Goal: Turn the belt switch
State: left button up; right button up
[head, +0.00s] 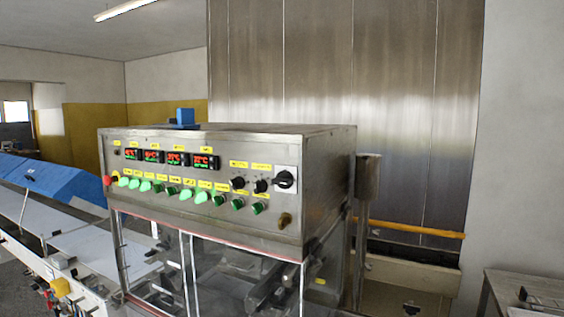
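A steel control box (325,180) stands in the middle of the head view, its front panel facing me and to the left. At the panel's right end is a large black rotary switch (285,178) on a pale square plate. Two smaller black knobs, a left one (238,182) and a right one (261,186), sit beside it under yellow labels. The labels are too small to read, so I cannot tell which control is the belt switch. Neither of my grippers is in view.
Several green buttons (187,194), lit red-and-green displays (174,158) and a red button (107,181) share the panel. A clear-sided enclosure (215,265) is below. A white conveyor (95,250) runs left. A grey table (545,285) stands at the lower right.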

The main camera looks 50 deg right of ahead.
aim_at(184, 194)
jog(key=z, duration=1.25)
jog(key=k, duration=0.5)
jog(key=u, duration=1.3)
jog(key=i, duration=0.9)
jog(key=z, duration=0.95)
